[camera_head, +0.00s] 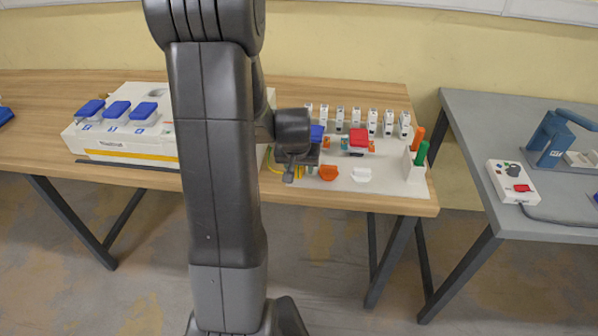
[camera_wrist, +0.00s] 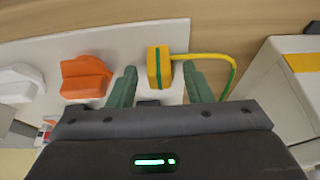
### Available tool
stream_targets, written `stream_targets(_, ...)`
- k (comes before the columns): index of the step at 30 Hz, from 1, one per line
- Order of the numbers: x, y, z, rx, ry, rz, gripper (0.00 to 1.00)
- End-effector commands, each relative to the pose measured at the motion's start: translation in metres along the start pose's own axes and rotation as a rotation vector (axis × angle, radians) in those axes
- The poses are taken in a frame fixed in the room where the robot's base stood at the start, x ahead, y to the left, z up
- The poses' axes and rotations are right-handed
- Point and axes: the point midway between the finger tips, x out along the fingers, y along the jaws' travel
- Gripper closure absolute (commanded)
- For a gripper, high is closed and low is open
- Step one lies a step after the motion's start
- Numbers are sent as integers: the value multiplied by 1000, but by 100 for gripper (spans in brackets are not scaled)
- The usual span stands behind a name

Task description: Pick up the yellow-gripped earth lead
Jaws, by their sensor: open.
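The yellow-gripped earth lead shows in the wrist view as a yellow block with a green stripe (camera_wrist: 158,67), with a yellow-green cable (camera_wrist: 205,57) curving off to the right. It lies on the white board (camera_wrist: 125,42). In the head view my arm hides most of it, and only a bit of yellow cable shows beside my gripper. My gripper (camera_wrist: 160,88) is open, its two green-grey fingers apart with the yellow block between and just beyond their tips. In the head view my gripper (camera_head: 290,172) hangs over the left part of the board.
An orange piece (camera_wrist: 85,77) sits close left of the fingers, with a white piece (camera_wrist: 20,84) beyond it. A white box with a yellow stripe (camera_head: 130,135) stands to the left. Several white modules line the board's back. A holder (camera_head: 412,170) with orange and green handles stands right.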

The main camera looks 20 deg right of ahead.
Motion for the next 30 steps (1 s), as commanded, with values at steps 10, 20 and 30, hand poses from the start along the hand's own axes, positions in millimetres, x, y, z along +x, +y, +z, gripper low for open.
stream_targets(10,3,0,0,0,2,0,64)
stream_targets(20,3,0,0,0,2,0,95)
stream_targets(30,-30,0,-15,0,8,-1,95)
